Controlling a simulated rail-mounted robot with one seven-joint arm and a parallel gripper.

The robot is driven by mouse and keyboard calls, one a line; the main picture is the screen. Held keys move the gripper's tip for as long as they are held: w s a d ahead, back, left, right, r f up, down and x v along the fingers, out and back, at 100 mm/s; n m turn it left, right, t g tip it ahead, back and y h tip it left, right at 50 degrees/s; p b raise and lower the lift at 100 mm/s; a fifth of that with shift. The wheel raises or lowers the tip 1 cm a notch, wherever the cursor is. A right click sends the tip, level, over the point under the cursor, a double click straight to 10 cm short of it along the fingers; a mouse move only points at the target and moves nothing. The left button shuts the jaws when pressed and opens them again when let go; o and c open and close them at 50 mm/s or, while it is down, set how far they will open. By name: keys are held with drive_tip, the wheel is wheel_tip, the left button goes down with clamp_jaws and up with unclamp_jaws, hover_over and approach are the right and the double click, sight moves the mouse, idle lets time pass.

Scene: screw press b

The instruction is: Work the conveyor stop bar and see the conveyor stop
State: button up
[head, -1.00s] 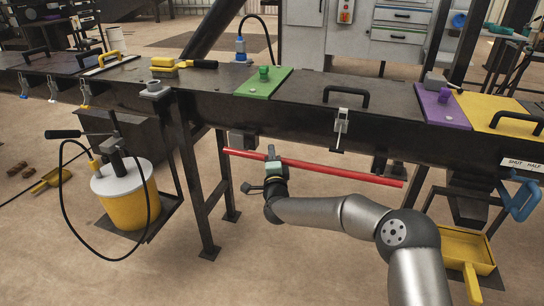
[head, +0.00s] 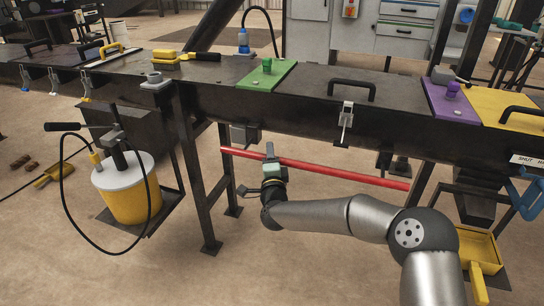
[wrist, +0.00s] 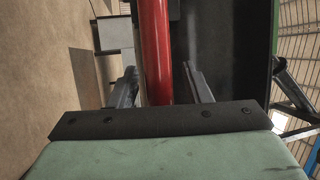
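The stop bar (head: 345,174) is a long red bar running below the front edge of the conveyor (head: 300,110). My gripper (head: 270,152) is at the bar, left of its middle. In the wrist view the red bar (wrist: 156,50) passes between the two fingers of my gripper (wrist: 162,84). The fingers stand apart on either side of it, with a visible gap on the right finger's side. The fingers look open, and contact with the bar cannot be made out. The conveyor's belt is hidden under dark covers.
A yellow bucket with a pump (head: 130,196) stands at left on a low platform. A conveyor leg (head: 190,180) is left of my gripper. A yellow scoop tray (head: 478,250) is at lower right, near a blue handle (head: 526,196).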

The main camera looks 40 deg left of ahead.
drive_tip(key=p+v, duration=0.1)
drive_tip(key=v, duration=1.6)
drive_tip(key=shift+d+p, duration=0.15)
drive_tip(key=shift+p, duration=0.15)
drive_tip(key=shift+s+f, duration=0.1)
